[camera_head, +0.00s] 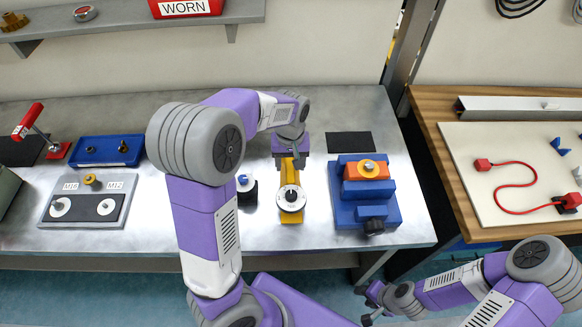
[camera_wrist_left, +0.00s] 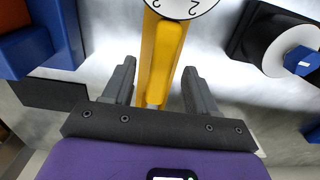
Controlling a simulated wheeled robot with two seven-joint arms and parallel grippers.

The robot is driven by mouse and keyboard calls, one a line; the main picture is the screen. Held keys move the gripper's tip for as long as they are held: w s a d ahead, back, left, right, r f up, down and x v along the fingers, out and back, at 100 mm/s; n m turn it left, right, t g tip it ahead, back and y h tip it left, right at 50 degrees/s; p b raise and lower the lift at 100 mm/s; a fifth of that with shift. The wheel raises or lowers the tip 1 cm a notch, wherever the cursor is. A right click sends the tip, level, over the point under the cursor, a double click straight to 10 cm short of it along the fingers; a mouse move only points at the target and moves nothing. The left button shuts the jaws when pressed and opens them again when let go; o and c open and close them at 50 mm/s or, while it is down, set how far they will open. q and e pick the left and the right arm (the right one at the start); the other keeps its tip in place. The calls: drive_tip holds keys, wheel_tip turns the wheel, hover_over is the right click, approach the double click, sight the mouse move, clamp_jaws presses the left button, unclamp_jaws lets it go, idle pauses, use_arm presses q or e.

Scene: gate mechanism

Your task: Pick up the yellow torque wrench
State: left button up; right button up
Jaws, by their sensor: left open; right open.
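The yellow torque wrench (camera_head: 291,215) lies on the metal bench, its round white dial (camera_head: 291,198) toward the near edge. In the left wrist view its yellow handle (camera_wrist_left: 161,60) runs between the two dark fingers of my left gripper (camera_wrist_left: 160,72), with a gap on each side. In the head view my left gripper (camera_head: 290,158) is over the handle's far end, open and partly hiding it. My right gripper (camera_head: 365,305) is open and empty, low in front of the bench.
A blue fixture with an orange block (camera_head: 366,170) stands to the right of the wrench. A dark holder with a blue-topped white piece (camera_head: 245,184) is close on the left. A blue tray (camera_head: 110,150) and a grey plate (camera_head: 70,218) sit further left.

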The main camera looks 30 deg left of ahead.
sight(290, 166)
use_arm(q)
wheel_tip(290, 166, down, 4)
drive_tip(key=shift+a+f+b, duration=0.15)
drive_tip(key=shift+f+b, duration=0.1)
drive_tip(key=shift+b, duration=0.55)
drive_tip(key=shift+r, duration=0.1)
drive_tip(key=shift+w, duration=0.1)
clamp_jaws()
